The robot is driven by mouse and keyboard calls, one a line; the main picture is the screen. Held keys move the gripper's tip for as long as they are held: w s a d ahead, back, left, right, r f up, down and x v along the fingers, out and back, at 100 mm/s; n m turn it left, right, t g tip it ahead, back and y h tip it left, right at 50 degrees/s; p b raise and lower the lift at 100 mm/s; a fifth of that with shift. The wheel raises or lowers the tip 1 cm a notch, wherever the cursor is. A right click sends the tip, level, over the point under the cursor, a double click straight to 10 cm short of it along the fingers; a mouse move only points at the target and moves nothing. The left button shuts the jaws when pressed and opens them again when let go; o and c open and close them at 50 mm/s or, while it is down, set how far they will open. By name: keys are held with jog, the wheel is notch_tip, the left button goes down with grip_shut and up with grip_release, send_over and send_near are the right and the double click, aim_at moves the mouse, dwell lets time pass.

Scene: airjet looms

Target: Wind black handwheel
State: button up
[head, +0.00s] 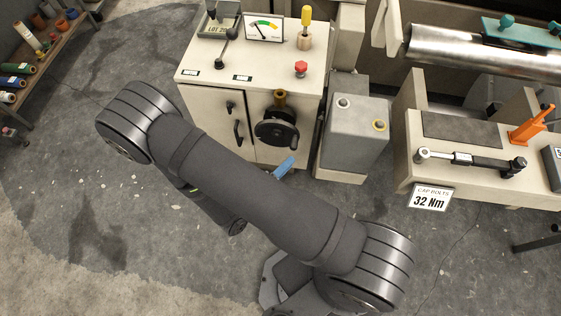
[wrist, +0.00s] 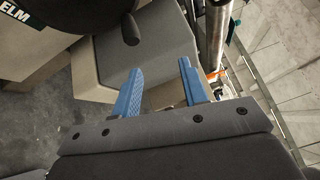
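My gripper shows in the head view only as a blue finger (head: 284,168), just below and slightly right of the wheel; my arm hides the rest. In the wrist view my gripper (wrist: 160,66) has its two blue fingers well apart with nothing between them. A black knob (wrist: 130,28) shows ahead of the fingers.
A torque wrench (head: 470,159) lies on a bench further right.

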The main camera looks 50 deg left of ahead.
aim_at(293, 149)
jog(key=shift+w+a+f+n+g+y, duration=0.35)
jog(key=shift+w+a+n+y, duration=0.55)
jog(key=shift+n, duration=0.85)
jog(key=shift+w+a+f+n+g+y, duration=0.45)
jog(key=shift+w+n+y, duration=0.8)
jog(key=shift+n, duration=0.45)
jog(key=shift+w+a+f+n+g+y, duration=0.3)
jog(key=shift+w+a+n+y, duration=0.55)
jog(key=shift+n+y, duration=0.65)
jog(key=shift+w+n+h, duration=0.1)
jog(key=shift+n+h, duration=0.15)
jog(key=shift+d, duration=0.1)
jog(key=c, duration=0.8)
